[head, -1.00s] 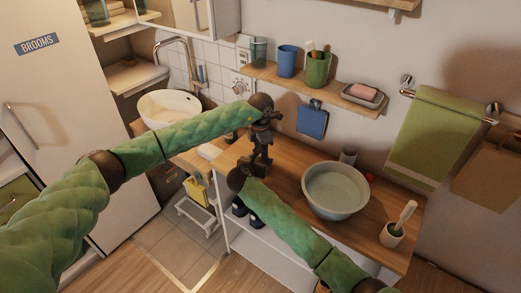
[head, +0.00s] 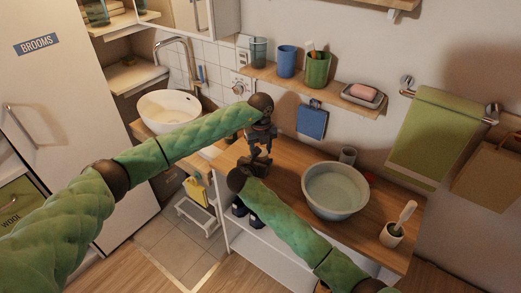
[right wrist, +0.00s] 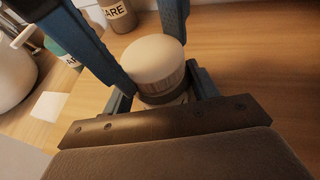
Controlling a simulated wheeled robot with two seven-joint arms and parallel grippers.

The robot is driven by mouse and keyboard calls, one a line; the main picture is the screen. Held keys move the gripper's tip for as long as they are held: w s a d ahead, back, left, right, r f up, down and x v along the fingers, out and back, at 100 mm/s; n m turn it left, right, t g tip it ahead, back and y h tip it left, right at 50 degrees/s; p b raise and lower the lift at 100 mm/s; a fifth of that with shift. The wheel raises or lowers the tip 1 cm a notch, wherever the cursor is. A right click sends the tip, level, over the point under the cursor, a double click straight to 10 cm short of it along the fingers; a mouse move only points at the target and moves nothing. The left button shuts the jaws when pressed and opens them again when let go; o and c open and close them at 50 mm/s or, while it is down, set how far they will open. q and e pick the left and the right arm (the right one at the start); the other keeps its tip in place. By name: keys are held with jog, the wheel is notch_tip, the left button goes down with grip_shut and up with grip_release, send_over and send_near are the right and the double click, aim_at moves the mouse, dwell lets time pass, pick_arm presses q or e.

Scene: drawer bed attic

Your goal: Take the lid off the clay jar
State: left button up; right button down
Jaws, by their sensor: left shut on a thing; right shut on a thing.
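The clay jar shows in the right wrist view with a pale round lid (right wrist: 155,58) on top and a ribbed side. A dark band (right wrist: 165,97) shows below it, and most of the body is hidden by my right gripper. In the head view the grippers cover the jar. My right gripper (right wrist: 163,92) is shut on the jar low down, and it also shows in the head view (head: 254,168). My left gripper (head: 261,148) is above it, its fingers coming down around the lid, shut on it. I cannot tell whether the lid is apart from the jar.
A white cup with a brush (head: 392,234) is farther right. A shelf (head: 300,85) with cups is behind. A white sink (head: 168,108) is at left.

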pick_arm(q)
jog(key=n, duration=1.1)
jog(key=shift+r, duration=0.1)
jog(key=shift+r, duration=0.35)
jog(key=shift+r, duration=0.7)
jog(key=shift+r, duration=0.1)
jog(key=shift+r, duration=1.95)
pick_arm(e)
jog(key=shift+c, duration=1.8)
grip_release()
